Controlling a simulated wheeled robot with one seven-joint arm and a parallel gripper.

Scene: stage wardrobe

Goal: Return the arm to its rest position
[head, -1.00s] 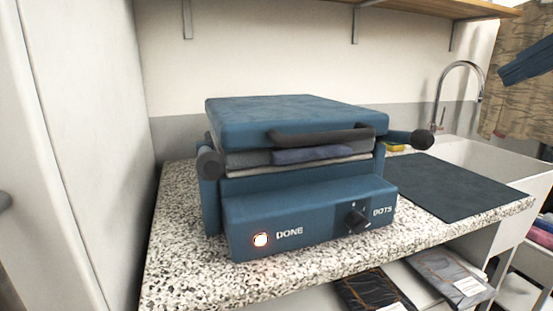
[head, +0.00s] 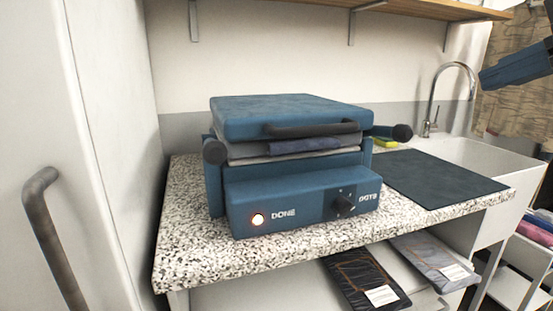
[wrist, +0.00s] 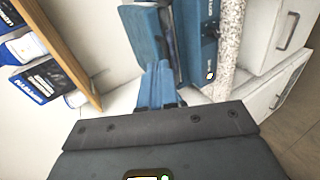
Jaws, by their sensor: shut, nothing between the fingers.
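My gripper (wrist: 157,85) shows in the wrist view as two blue fingers held together, with nothing between them. In the head view, its blue end (head: 515,70) is at the upper right, above the sink and clear of the counter; part of my arm is cut off by the picture edge. A blue heat press (head: 290,205) stands on the counter, its lid (head: 285,115) lowered onto folded grey and blue cloth (head: 305,146). Its lamp glows beside the word DONE. The press shows sideways in the wrist view (wrist: 195,40), beyond the fingers.
A dark mat (head: 435,177) lies on the speckled counter (head: 185,260), right of the press. A sink with a tap (head: 432,100) is behind it. A wooden shelf (head: 430,8) runs above. A white door with a dark handle (head: 50,235) is at left. Packaged garments (head: 365,278) lie below.

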